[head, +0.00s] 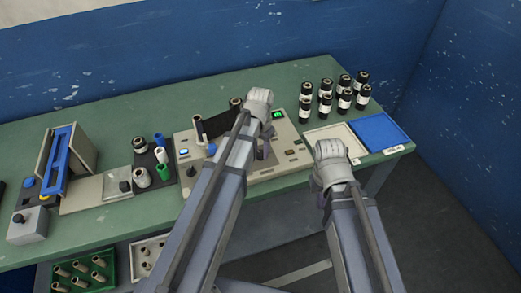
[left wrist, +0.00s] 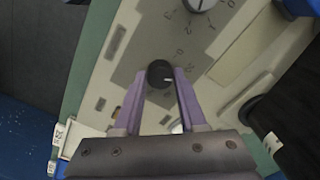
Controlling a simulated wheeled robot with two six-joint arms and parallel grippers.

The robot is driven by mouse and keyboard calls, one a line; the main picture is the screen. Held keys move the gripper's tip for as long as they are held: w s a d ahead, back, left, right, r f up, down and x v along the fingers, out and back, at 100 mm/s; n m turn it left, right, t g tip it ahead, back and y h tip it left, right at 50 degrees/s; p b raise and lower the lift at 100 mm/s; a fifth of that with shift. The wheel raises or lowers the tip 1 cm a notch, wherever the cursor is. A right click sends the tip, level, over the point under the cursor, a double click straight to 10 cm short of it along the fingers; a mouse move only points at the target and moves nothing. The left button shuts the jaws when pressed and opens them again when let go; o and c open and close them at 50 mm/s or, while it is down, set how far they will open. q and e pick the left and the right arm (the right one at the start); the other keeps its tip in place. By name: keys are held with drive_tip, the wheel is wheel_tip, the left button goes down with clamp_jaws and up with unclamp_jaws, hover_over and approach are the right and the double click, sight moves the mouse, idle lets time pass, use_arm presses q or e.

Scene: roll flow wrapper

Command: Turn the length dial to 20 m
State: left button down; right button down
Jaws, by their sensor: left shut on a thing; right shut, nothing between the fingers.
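The wrapper machine's beige control panel (head: 288,138) stands on the green table in the head view. In the left wrist view, a round black knob (left wrist: 160,72) with a pale mark at its right side sits between my left gripper's purple fingers (left wrist: 160,84). The fingers are shut on it. Printed digits lie above and right of it; I cannot read the full scale. A second, paler dial (left wrist: 201,4) is cut by the top edge. In the head view my left gripper (head: 260,118) is over the panel, its fingertips mostly hidden. My right gripper (head: 330,160) is shut and empty near the table's front edge.
A green display (head: 278,114) is lit on the panel. Several black rolls (head: 325,98) stand at the back right. A white tray (head: 350,137) and a blue tray (head: 380,131) lie at the right. Spools and a blue-railed device (head: 62,160) are at the left.

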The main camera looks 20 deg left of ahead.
sight(261, 153)
use_arm(q)
drive_tip(key=shift+n, duration=1.1)
drive_tip(key=shift+c, duration=2.3)
unclamp_jaws()
drive_tip(key=shift+r, duration=0.1)
wheel_tip(261, 153, up, 8)
drive_tip(key=p, duration=0.8)
drive_tip(key=shift+f, duration=0.2)
